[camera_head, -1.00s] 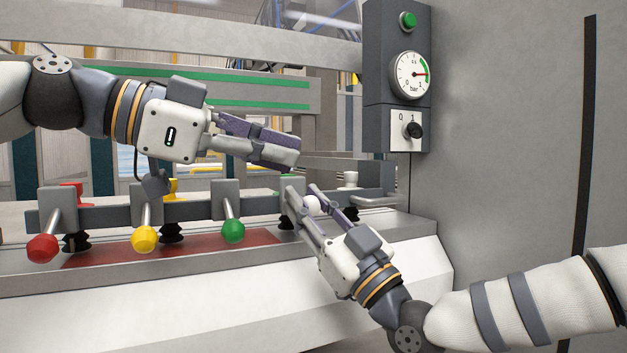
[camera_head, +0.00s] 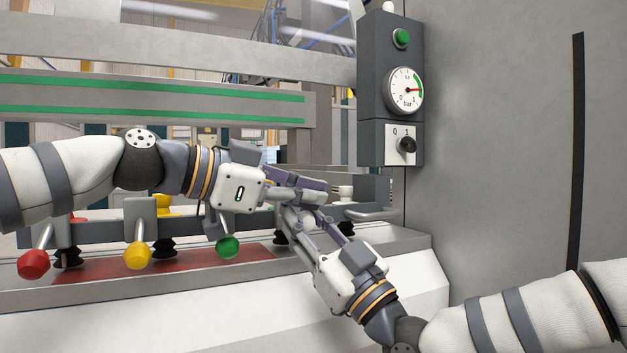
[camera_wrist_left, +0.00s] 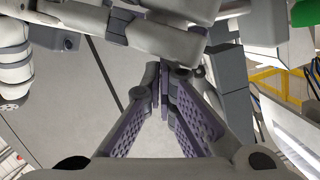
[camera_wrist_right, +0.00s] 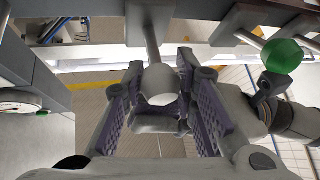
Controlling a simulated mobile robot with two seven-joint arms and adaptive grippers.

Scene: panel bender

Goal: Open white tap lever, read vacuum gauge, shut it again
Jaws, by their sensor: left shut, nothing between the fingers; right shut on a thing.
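The white tap lever's round knob (camera_head: 309,223) sits between the fingers of my right gripper (camera_head: 302,213). In the right wrist view the white knob (camera_wrist_right: 160,84) is held there, with its rod (camera_wrist_right: 151,45) running up to a grey block. My left gripper (camera_head: 325,190) is shut and empty just above the right fingers, hiding the lever's mount in the head view; whether they touch is unclear. Its closed fingers (camera_wrist_left: 160,80) show in the left wrist view.
Green (camera_head: 228,247), yellow (camera_head: 137,256) and red (camera_head: 33,263) levers hang in a row to the left. A rotary switch (camera_head: 406,145) and green button (camera_head: 402,38) share the gauge's dark panel (camera_head: 374,60).

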